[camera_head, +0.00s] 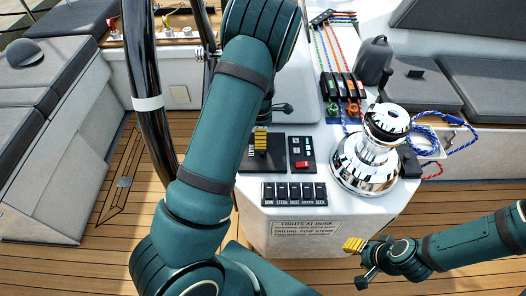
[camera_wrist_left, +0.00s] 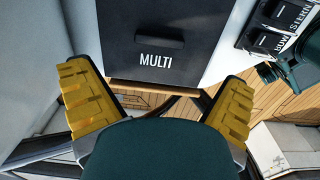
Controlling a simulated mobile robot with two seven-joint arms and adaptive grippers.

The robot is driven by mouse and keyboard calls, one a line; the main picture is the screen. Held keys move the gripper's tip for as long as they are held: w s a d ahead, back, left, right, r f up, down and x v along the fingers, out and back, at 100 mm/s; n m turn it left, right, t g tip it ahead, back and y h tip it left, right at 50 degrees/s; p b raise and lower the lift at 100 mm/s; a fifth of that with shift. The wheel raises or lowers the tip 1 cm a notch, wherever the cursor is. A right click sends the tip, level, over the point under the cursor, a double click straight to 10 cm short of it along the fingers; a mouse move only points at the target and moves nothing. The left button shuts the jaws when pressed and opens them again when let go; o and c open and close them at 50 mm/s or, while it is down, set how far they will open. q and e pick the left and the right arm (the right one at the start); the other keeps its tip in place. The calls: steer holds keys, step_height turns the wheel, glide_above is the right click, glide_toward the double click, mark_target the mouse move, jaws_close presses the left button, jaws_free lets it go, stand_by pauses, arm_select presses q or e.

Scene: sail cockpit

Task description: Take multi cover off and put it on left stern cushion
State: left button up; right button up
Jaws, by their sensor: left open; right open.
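My right gripper (camera_head: 354,245) is open and empty, low right of the console. Dark grey cushions (camera_head: 20,88) line the left bench; I cannot tell which is the left stern cushion.
The console (camera_head: 330,196) carries a red-switch panel (camera_head: 301,153), a row of labelled switches (camera_head: 294,193), rope clutches (camera_head: 343,86) and a chrome winch (camera_head: 366,155). A black wheel rim (camera_head: 148,95) stands between console and left bench. Blue rope (camera_head: 457,127) lies at right.

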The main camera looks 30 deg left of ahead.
arm_select(q)
steer(key=shift+d+f+b, duration=0.1)
steer(key=shift+f+b, duration=0.25)
steer(key=shift+f, duration=1.45)
step_height(320, 180, down, 4)
steer(key=shift+w+d+f+b, duration=0.1)
steer(key=shift+w+b, duration=0.05)
steer(key=shift+b, duration=0.5)
steer(key=c, duration=1.2)
